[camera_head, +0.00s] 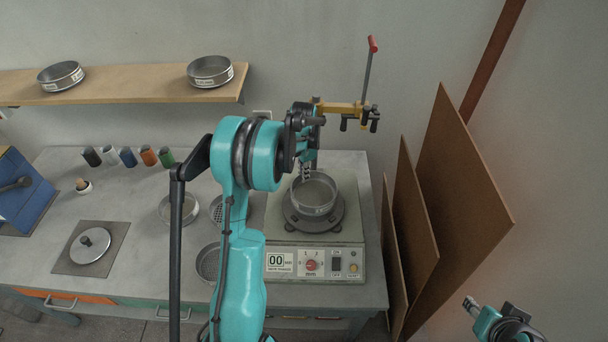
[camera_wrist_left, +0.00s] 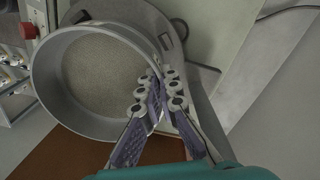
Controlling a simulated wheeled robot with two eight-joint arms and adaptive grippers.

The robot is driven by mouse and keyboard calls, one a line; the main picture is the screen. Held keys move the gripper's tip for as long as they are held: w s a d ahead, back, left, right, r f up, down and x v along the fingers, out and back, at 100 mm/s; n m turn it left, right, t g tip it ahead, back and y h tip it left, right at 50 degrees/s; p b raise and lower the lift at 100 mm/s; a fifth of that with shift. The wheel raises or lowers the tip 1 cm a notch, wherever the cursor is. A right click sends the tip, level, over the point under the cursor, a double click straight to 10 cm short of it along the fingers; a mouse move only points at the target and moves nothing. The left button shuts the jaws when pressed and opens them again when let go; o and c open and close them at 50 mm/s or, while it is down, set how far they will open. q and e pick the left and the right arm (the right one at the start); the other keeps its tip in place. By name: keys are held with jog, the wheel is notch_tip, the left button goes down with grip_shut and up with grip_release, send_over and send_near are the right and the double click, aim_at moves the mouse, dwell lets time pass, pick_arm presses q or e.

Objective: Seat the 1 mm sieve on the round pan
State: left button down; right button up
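A round metal sieve (camera_head: 315,192) with a pale label on its front is at the dark round plate of the shaker (camera_head: 345,229); the label is too small to read. In the left wrist view the sieve (camera_wrist_left: 95,75) shows a fine grey-beige bottom. My left gripper (camera_head: 306,172) reaches down at its far rim. In the left wrist view my left gripper (camera_wrist_left: 158,88) has one finger inside and one outside the wall, closed on the rim. I cannot tell a separate round pan under it. My right gripper (camera_head: 470,302) is at the lower right, away from the bench, its fingers unclear.
Several round sieves or pans (camera_head: 207,262) lie on the bench left of the shaker, partly behind my left arm. A lid (camera_head: 90,245) lies on a dark mat. Two sieves (camera_head: 210,71) stand on the shelf. Brown boards (camera_head: 412,232) lean right of the shaker. A clamp (camera_head: 345,109) stands behind it.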

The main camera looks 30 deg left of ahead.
pick_arm(q)
jog(key=shift+f, duration=0.15)
jog(key=c, duration=1.6)
grip_release()
jog(key=shift+c, duration=0.2)
notch_tip(320, 180, up, 12)
